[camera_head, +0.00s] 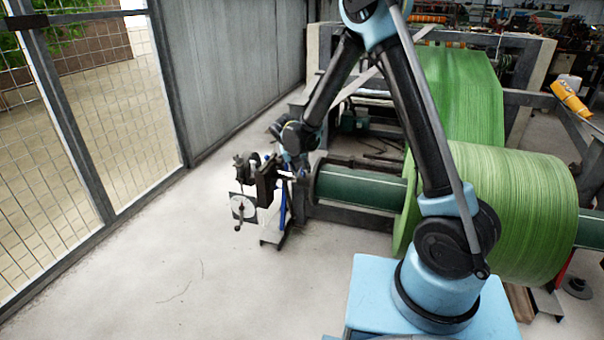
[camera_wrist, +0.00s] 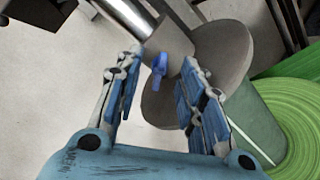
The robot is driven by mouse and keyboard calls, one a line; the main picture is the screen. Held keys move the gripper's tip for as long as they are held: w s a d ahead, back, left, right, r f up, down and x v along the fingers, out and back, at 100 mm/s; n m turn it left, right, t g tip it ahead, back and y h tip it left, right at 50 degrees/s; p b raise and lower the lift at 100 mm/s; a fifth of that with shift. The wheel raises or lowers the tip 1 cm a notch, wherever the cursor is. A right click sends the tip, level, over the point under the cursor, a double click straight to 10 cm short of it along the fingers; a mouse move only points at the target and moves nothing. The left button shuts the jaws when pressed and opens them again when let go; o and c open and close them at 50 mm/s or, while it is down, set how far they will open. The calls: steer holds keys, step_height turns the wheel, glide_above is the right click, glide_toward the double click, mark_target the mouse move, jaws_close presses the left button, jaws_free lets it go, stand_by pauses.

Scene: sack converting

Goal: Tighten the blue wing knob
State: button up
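The blue wing knob (camera_wrist: 160,64) shows in the wrist view, on the grey collar beside a round grey disc (camera_wrist: 225,50) at the end of the green roller. My gripper (camera_wrist: 157,95) is open, with one blue-padded finger left of the knob and one right of it. The knob appears between and a little beyond the fingertips; I see no contact. In the head view my gripper (camera_head: 287,165) is at the left end of the green roller (camera_head: 362,188), where the knob is too small or hidden to make out.
A big roll of green sheet (camera_head: 510,215) sits on the roller at the right, close to my arm. A metal stand with a white dial (camera_head: 243,207) is left of my gripper. A mesh fence (camera_head: 90,140) runs along the left. The concrete floor in front is clear.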

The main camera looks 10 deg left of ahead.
mark_target(302, 170)
steer(key=shift+x, duration=1.6)
jaws_close()
